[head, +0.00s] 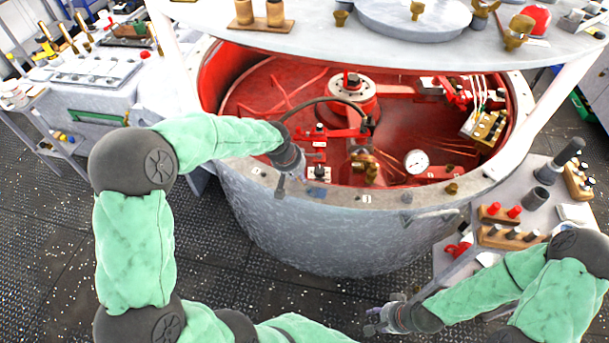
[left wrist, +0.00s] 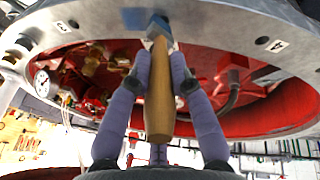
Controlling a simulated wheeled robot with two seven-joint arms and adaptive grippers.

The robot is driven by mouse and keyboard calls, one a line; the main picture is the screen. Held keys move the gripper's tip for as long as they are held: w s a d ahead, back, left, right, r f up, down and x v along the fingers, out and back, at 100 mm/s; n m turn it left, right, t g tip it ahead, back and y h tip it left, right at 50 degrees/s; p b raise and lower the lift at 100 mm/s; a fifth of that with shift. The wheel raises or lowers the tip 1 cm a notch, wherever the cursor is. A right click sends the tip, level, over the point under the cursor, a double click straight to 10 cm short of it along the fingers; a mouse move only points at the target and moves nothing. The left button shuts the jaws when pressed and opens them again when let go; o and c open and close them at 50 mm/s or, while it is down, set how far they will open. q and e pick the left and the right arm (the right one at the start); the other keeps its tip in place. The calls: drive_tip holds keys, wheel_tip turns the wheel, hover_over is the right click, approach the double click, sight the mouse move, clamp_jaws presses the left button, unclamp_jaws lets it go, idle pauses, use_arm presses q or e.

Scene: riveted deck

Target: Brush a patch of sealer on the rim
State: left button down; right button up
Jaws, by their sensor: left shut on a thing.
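A large grey vat has a pale flat rim (head: 340,193) around a red interior. My left gripper (head: 290,186) is over the near left part of that rim. In the left wrist view it is shut on the wooden handle of a brush (left wrist: 160,95). A blue spot (head: 316,191) also shows on the rim in the head view. I cannot tell whether the bristles touch it. My right gripper (head: 374,319) looks open and empty, low in front of the vat.
Inside the vat are a round gauge (head: 415,161), a hub (head: 350,90) and brass fittings. A round grey top (head: 330,22) stands above on posts. A side table (head: 530,205) with wooden racks is at right. A bench (head: 95,80) stands at left. Dark deck lies between.

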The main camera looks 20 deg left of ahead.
use_arm(q)
drive_tip(key=s+a, duration=0.1)
drive_tip(key=a, duration=0.6)
idle(0.7)
drive_tip(key=shift+r+p, duration=2.25)
drive_tip(key=shift+r, duration=0.7)
wheel_tip(320, 180, up, 3)
drive_tip(key=shift+r+p, duration=0.1)
drive_tip(key=shift+p, duration=0.95)
